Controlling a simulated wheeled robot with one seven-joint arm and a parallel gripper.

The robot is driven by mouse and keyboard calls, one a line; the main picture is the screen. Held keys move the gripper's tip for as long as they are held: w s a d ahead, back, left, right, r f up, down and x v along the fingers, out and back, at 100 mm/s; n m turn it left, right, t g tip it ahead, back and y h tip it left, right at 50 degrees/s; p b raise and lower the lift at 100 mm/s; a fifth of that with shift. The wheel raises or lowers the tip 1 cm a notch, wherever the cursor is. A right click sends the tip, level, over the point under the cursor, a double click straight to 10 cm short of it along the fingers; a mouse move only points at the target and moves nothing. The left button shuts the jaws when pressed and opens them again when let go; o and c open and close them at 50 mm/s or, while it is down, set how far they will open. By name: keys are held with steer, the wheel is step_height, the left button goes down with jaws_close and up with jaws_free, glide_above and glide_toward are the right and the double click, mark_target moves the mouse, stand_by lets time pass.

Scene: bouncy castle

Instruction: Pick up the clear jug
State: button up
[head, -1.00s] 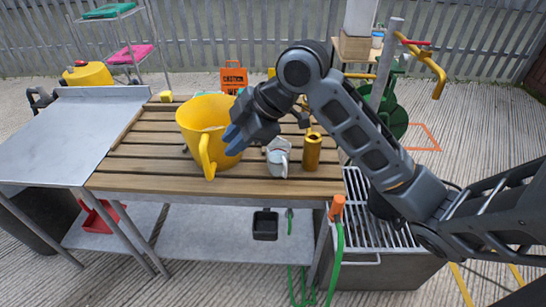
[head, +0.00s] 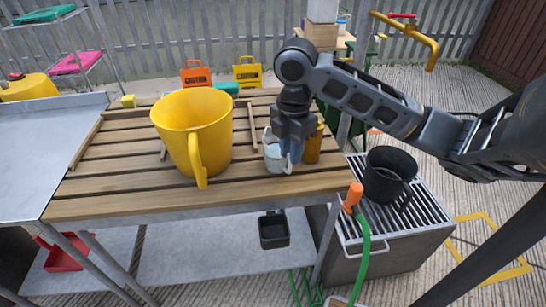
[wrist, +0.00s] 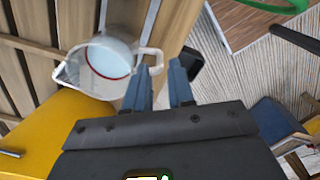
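The clear jug (head: 273,157) stands on the slatted wooden table, right of the big yellow jug. In the wrist view the clear jug (wrist: 108,62) is at upper left, its handle reaching right towards my fingertips. My gripper (head: 289,160) points down at the clear jug's right side and partly hides it. In the wrist view my gripper (wrist: 161,68) has its two blue fingers apart. The handle's outer end shows just past the gap between them. I cannot tell whether they touch it.
The yellow jug (head: 196,130) stands left. A brown-gold canister (head: 314,146) is close behind my gripper. A green hose with an orange end (head: 354,198) is at the table's right front corner. The table's left part is clear.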

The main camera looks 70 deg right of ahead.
mark_target(290, 170)
step_height(290, 170, down, 7)
steer(key=shift+r, duration=0.15)
steer(key=shift+c, duration=0.2)
jaws_close()
stand_by(0.4)
